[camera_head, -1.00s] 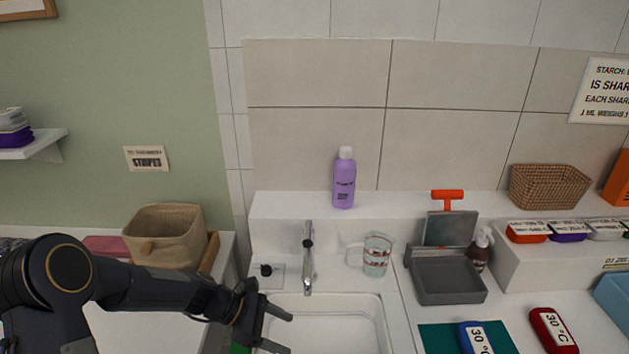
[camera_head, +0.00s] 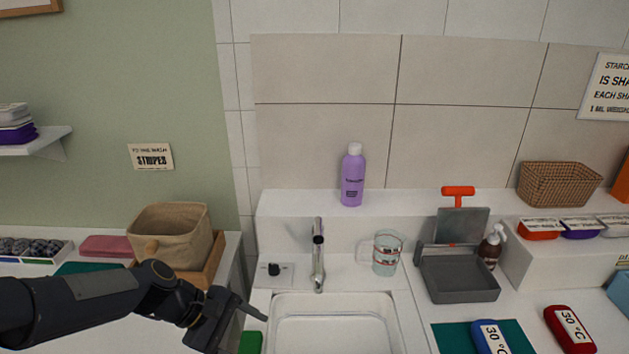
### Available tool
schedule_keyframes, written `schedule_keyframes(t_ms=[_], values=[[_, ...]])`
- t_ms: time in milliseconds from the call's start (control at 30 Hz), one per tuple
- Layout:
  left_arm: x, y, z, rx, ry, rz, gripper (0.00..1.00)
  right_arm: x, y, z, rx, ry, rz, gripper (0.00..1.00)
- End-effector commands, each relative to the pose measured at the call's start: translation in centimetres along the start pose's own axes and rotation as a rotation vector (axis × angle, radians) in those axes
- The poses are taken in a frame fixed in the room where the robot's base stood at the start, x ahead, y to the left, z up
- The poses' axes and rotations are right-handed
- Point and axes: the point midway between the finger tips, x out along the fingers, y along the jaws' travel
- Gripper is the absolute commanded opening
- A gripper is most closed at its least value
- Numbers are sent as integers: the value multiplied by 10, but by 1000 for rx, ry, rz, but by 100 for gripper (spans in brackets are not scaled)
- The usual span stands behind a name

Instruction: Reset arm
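My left gripper (camera_head: 238,330) is at the lower left, over the left rim of the sink (camera_head: 335,306). One finger points right toward the basin and the other is cut off or hidden at the bottom, and I see nothing held between them. In the earlier frame its two fingers stood apart. My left arm (camera_head: 80,305) comes in low from the left edge, in front of the left counter. My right gripper is not in this view.
The faucet (camera_head: 318,255) and measuring cup (camera_head: 386,254) stand behind the sink. A purple bottle (camera_head: 352,178) is on the ledge. A fabric basket (camera_head: 172,236) stands on the left counter. A grey tray (camera_head: 460,280) and blue item (camera_head: 490,338) are at right.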

Motion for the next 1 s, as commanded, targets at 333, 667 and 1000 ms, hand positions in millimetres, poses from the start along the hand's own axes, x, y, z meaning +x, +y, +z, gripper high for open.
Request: schedule_keyframes(t_ms=[333, 667, 1000], values=[[-55, -109, 31, 661, 322, -24, 69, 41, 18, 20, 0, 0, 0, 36], [-56, -179, 35, 1023, 526, -104, 69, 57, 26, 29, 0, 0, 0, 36], [-57, -183, 35, 1049, 540, -114, 69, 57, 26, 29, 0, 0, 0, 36]])
